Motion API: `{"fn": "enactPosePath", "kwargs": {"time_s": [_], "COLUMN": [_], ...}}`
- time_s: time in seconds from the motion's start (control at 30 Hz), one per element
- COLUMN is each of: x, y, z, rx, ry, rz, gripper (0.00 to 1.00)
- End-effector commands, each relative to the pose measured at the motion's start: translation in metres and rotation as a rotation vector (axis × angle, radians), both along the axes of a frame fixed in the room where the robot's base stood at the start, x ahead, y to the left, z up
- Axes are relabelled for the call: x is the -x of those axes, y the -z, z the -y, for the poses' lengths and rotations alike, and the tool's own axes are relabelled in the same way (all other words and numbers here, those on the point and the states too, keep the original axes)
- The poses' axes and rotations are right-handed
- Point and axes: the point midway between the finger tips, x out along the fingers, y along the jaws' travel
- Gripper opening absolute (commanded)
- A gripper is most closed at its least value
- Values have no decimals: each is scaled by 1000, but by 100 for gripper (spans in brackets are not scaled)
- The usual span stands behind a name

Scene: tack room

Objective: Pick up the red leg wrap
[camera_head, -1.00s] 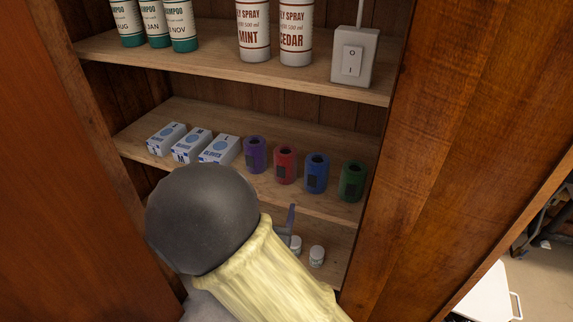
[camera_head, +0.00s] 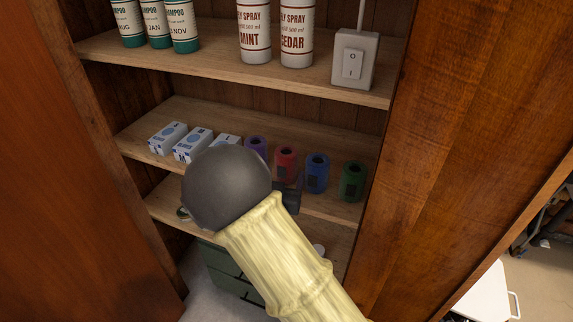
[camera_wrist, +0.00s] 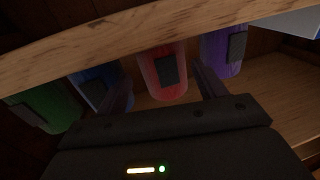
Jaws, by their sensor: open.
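The red leg wrap (camera_head: 286,161) stands on the middle shelf (camera_head: 348,205), between the purple wrap (camera_head: 256,146) and the blue wrap (camera_head: 317,172). The green wrap (camera_head: 352,181) is at the right end of the row. My gripper (camera_head: 288,196) is just in front of the red wrap and hides its lower part in the head view. In the wrist view, where the row's order is reversed, my open gripper (camera_wrist: 163,82) has its fingers to either side of the red wrap (camera_wrist: 165,70). Whether they touch it cannot be told.
White boxes (camera_head: 192,144) stand left of the wraps, partly behind my arm. The upper shelf (camera_head: 200,58) holds shampoo and fly spray bottles (camera_head: 297,35) and a switch box (camera_head: 354,62). Wooden cabinet sides close in left and right. A green box (camera_head: 228,272) is low down.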

Motion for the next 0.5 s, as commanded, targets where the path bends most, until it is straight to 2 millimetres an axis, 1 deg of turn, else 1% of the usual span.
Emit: {"fn": "enactPosePath", "kwargs": {"time_s": [0.13, 0.4, 0.5], "x": [-7, -45, -51], "y": [-2, -3, -3], "z": [1, 5, 5], "rx": [-1, 0, 0], "ry": [1, 1, 0], "rz": [2, 2, 2], "gripper": [70, 70, 70]}}
